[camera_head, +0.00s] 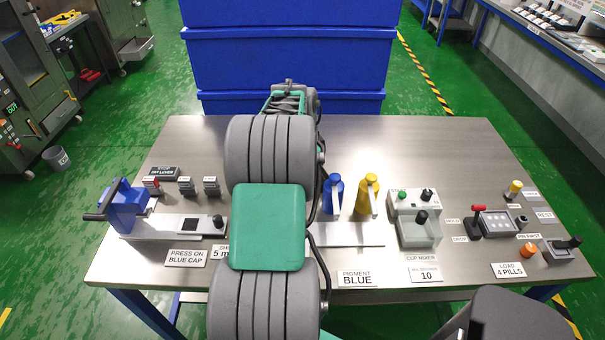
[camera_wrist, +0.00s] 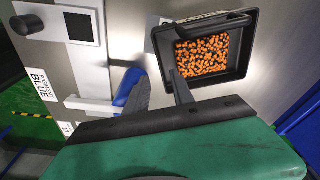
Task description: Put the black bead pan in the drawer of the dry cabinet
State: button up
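The black bead pan (camera_wrist: 243,74) shows in the wrist view, a square pan with a dark rim, filled with orange beads. It rests on the metal bench top. My gripper (camera_wrist: 155,72) is open, with its two dark fingers apart. The right finger overlaps the pan's left side in the picture; I cannot tell whether it touches. Nothing shows between the fingers. In the head view my arm hides the gripper and the pan. I cannot make out the dry cabinet or its drawer with certainty in either view.
The metal bench (camera_head: 450,150) carries a blue bottle (camera_head: 332,194), a yellow bottle (camera_head: 367,194), a cup mixer (camera_head: 415,220), a lever station (camera_head: 490,222) and a blue press (camera_head: 125,207). Large blue bins (camera_head: 290,60) stand behind it. A grey machine (camera_head: 25,80) is far left.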

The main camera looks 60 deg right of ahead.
jog(key=f, duration=0.2)
jog(key=f+p, duration=0.1)
jog(key=f, duration=0.2)
jog(key=shift+s+d+f, duration=0.2)
jog(key=shift+d+f, duration=0.05)
jog(key=shift+f, duration=0.05)
grip_shut()
jog(key=shift+r, duration=0.1)
dwell(0.9)
